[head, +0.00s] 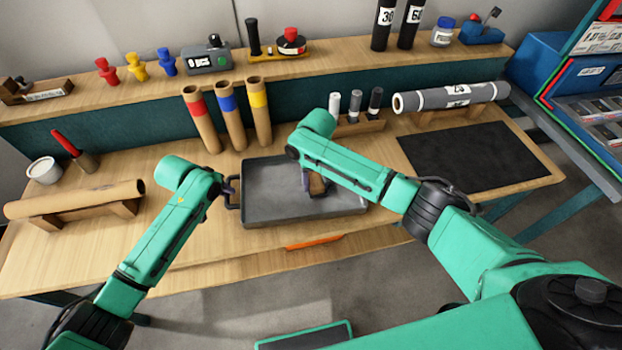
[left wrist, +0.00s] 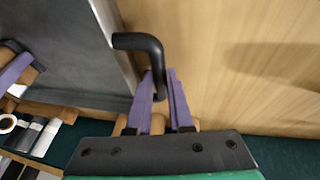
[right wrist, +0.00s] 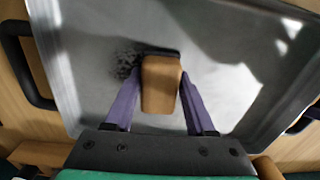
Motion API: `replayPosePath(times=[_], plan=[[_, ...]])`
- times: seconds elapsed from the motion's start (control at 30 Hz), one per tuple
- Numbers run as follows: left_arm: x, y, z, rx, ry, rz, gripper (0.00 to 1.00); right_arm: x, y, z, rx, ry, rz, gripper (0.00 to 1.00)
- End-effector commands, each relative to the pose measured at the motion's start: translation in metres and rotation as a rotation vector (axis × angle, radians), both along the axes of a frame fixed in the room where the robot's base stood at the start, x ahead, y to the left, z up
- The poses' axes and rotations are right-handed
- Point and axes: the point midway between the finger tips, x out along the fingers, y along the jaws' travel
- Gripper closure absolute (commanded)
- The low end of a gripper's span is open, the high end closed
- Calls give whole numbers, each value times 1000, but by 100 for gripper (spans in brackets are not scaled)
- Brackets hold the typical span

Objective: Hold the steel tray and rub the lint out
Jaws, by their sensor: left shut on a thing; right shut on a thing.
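The grey steel tray (head: 268,200) lies flat on the wooden bench, with a black handle at each short end. My left gripper (head: 230,188) is shut on the tray's left handle; the black handle (left wrist: 138,41) runs down between the purple fingers in the left wrist view. My right gripper (head: 314,186) is shut on a tan wooden block (right wrist: 160,85) with a dark edge, held over the tray floor. A patch of dark lint specks (right wrist: 126,58) lies beside the block's far left corner; the block may hide more. Whether the block touches the tray floor is unclear.
A black mat (head: 470,158) lies right of the tray. Behind stand cardboard tubes (head: 234,116) with coloured bands and a rack of markers (head: 356,122). A brown roll (head: 75,199) rests on a cradle at left. An orange strip (head: 313,242) lies at the front edge.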

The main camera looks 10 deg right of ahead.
Motion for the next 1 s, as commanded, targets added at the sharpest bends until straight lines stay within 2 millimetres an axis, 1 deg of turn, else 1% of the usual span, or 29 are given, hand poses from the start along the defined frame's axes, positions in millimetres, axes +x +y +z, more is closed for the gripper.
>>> replayPosePath(times=[0.03,0.33,0.87,1.0], plan=[[0,1,0,2,0,1,100,-1,-6,-1,-2,3,-2,97],[0,1,0,2,-1,1,100,-3,-33,-1,-3,3,-3,97],[0,0,0,1,-1,1,100,0,17,-1,0,4,0,97],[1,0,0,0,-2,0,100,14,14,-1,-2,3,-3,97]])
